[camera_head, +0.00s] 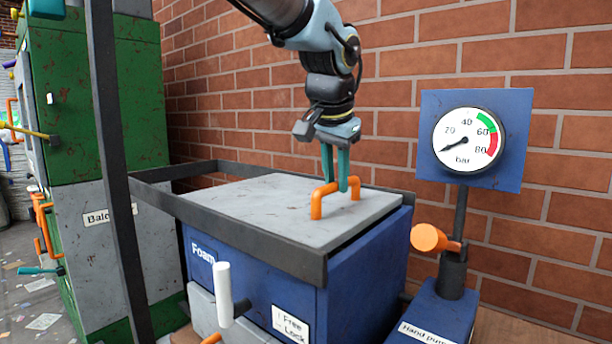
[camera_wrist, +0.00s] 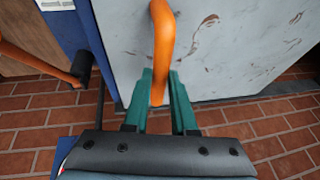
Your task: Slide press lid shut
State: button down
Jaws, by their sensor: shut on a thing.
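The press is a blue box (camera_head: 365,262) labelled "Foam", with a grey, stained sliding lid (camera_head: 240,200) on top. An orange handle (camera_head: 318,205) stands on the lid near its right end. My gripper (camera_head: 342,186) comes down from above, its teal fingers shut on the orange handle. In the wrist view my gripper (camera_wrist: 160,105) has the handle (camera_wrist: 163,45) between its fingers, with the lid (camera_wrist: 230,50) beyond. The lid covers most of the box top inside a dark frame (camera_head: 240,237). The fingers partly hide the handle's bar.
A white-handled lever (camera_head: 223,295) sticks out at the front beside a "Free / Lock" label (camera_head: 290,325). A hand pump (camera_head: 437,310) with an orange-ended handle (camera_head: 430,238) and a pressure gauge (camera_head: 468,140) stand close on the right. A green machine (camera_head: 95,110) is left; a brick wall is behind.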

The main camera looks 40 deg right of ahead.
jog(key=shift+s+d, duration=0.15)
jog(key=shift+s, duration=0.6)
jog(key=shift+s+d, duration=0.15)
jog(key=shift+s, duration=0.7)
jog(key=c, duration=0.7)
grip_release()
jog(key=shift+r, duration=0.15)
jog(key=b+v, duration=0.1)
jog(key=v, duration=0.9)
jog(key=shift+a+r, duration=0.15)
jog(key=shift+r, duration=0.1)
